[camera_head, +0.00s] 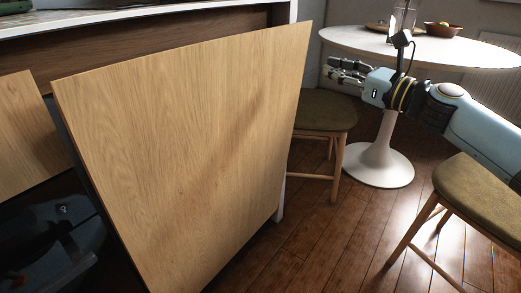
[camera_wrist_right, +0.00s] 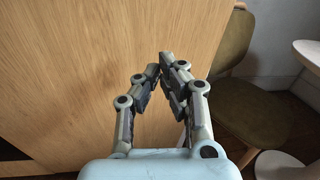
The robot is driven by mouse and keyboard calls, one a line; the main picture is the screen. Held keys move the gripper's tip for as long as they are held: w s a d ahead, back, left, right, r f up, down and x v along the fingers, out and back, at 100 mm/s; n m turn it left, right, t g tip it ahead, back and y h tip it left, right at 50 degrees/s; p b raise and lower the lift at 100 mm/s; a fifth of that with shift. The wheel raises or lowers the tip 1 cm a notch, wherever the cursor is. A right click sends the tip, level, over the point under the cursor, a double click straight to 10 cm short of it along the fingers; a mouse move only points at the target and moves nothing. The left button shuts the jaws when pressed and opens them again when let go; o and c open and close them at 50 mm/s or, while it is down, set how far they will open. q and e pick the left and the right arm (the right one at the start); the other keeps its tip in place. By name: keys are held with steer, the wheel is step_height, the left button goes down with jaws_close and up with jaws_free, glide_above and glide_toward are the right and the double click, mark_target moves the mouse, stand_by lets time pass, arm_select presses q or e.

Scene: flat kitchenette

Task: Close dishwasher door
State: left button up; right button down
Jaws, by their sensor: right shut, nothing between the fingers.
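The dishwasher door (camera_head: 185,140) is a large light wood panel in the middle of the head view. It stands out from the counter front, tilted and partly open. My right gripper (camera_head: 332,69) is to the right of the door's upper right edge, apart from it in the head view. In the right wrist view, my right gripper (camera_wrist_right: 160,66) is shut with its fingertips close together and nothing between them. The wood panel (camera_wrist_right: 80,60) fills the left and middle of that view behind the fingers. Whether they touch it cannot be told. My left gripper is not in view.
A round white table (camera_head: 430,50) with a bowl (camera_head: 443,30) stands at the back right. One stool (camera_head: 325,112) is beside the door and another (camera_head: 485,195) is at the lower right. The wooden floor (camera_head: 325,235) between them is clear.

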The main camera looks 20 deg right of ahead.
steer(key=s+a+f+g+y+b, duration=0.1)
steer(key=s+a+f+y+b, duration=0.15)
steer(key=f+b, duration=0.25)
steer(key=s+a+f+y+b, duration=0.1)
steer(key=s+a+f+b, duration=0.3)
steer(key=f+b, duration=0.2)
steer(key=b, duration=0.2)
glide_toward(252, 105)
steer(key=shift+h, duration=0.25)
steer(key=x, duration=0.6)
steer(key=shift+a, duration=0.1)
steer(key=shift+w+a+r, duration=0.15)
steer(key=shift+w+a, duration=0.2)
steer(key=shift+w, duration=0.1)
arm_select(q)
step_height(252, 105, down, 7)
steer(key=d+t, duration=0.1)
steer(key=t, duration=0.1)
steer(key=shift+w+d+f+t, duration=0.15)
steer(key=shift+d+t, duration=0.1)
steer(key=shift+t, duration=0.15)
